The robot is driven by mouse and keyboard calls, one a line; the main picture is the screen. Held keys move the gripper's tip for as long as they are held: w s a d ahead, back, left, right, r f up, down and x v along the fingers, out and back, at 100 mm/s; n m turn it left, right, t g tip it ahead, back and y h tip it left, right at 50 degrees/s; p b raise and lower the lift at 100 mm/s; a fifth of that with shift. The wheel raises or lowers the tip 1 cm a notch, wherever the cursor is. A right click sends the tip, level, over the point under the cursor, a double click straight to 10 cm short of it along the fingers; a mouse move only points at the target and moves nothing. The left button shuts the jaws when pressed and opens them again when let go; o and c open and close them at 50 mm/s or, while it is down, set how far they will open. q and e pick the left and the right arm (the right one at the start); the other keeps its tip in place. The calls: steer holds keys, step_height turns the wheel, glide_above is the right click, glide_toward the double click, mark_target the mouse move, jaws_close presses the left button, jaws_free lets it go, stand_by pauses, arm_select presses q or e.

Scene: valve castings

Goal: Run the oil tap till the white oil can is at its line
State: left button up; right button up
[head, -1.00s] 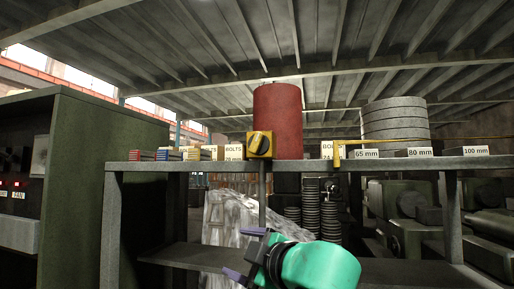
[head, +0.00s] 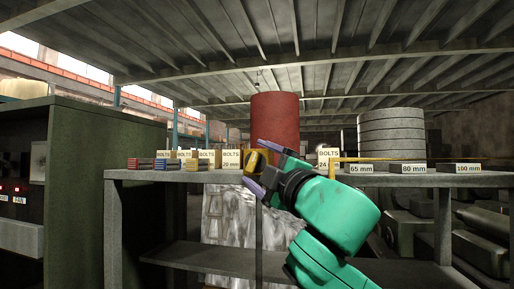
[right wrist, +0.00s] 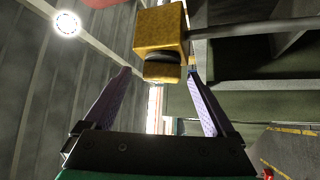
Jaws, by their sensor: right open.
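The oil tap (head: 248,158) is a yellow block with a round dark-and-yellow knob at the shelf's front edge. It stands in front of a red drum (head: 275,117). My right gripper (head: 257,166) is open, its purple fingers above and below the knob in the head view, partly hiding the tap. In the right wrist view, the knob (right wrist: 162,71) lies between the spread fingertips, with gaps visible on both sides. The yellow block (right wrist: 160,29) is just beyond it. I cannot make out the white oil can or its line. My left gripper is not in view.
Small boxes marked BOLTS (head: 205,159) stand on the shelf (head: 400,180) left of the tap. Size-labelled blocks (head: 407,168) and a stack of grey discs (head: 391,134) stand to the right. A green cabinet (head: 105,185) is at the left.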

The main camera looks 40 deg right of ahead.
steer(key=shift+w+d+f, duration=0.1)
steer(key=shift+w+d, duration=0.05)
steer(key=shift+w, duration=0.45)
steer(key=shift+s, duration=0.1)
steer(key=c, duration=1.4)
steer(key=shift+s+r+n+g+y, duration=0.15)
steer(key=shift+r+n+g+y, duration=0.1)
steer(key=shift+n+g+y, duration=0.35)
steer(key=shift+r+n+g, duration=0.1)
steer(key=shift+n+g, duration=0.2)
steer(key=shift+n, duration=0.5)
steer(key=shift+n+g+y, duration=0.3)
steer(key=shift+n+g, duration=0.3)
steer(key=o, duration=1.4)
